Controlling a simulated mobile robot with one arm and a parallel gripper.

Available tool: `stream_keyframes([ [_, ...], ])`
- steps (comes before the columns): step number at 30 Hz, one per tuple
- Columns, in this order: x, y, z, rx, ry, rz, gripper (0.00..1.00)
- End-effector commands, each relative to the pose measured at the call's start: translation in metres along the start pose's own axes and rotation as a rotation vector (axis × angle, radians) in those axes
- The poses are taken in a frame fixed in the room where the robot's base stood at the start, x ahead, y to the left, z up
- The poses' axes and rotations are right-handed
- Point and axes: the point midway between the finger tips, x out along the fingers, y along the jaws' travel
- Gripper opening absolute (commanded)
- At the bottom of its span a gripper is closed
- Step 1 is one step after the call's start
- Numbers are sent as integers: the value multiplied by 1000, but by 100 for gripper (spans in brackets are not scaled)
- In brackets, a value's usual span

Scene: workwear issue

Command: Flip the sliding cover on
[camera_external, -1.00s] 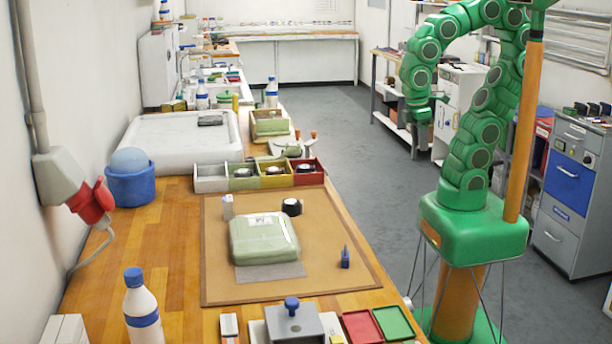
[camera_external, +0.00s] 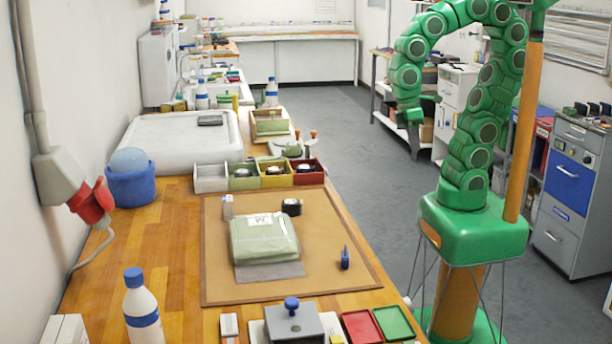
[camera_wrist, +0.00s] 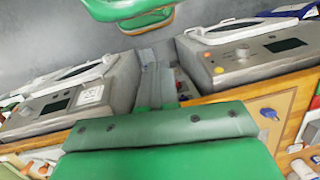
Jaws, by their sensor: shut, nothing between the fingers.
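I cannot tell for sure which thing is the sliding cover. In the wrist view, a grey device (camera_wrist: 262,66) with a dark display and an orange button is at right. A similar grey device (camera_wrist: 62,120) with a white-framed top is at left. My gripper (camera_wrist: 153,82) is shut and empty, its grey fingers showing between the two devices; contact is unclear. In the external view my gripper (camera_external: 410,122) hangs over the floor, right of the workbench and well away from its mat. A grey box (camera_external: 294,324) with a blue knob stands at the front of the bench.
A pale green wrapped bundle (camera_external: 263,236) lies on the brown mat (camera_external: 220,286). Open coloured bins (camera_external: 308,176) stand behind it. A white bottle (camera_external: 142,312) stands at the front left. Grey cabinets (camera_external: 570,190) are at right. The middle floor (camera_external: 350,130) is clear.

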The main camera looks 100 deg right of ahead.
Motion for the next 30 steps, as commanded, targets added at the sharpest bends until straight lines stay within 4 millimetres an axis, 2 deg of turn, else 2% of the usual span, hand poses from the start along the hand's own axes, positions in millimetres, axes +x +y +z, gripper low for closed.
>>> stream_keyframes([
  [30, -22, -148, -132, 301, -222, -371, 0],
])
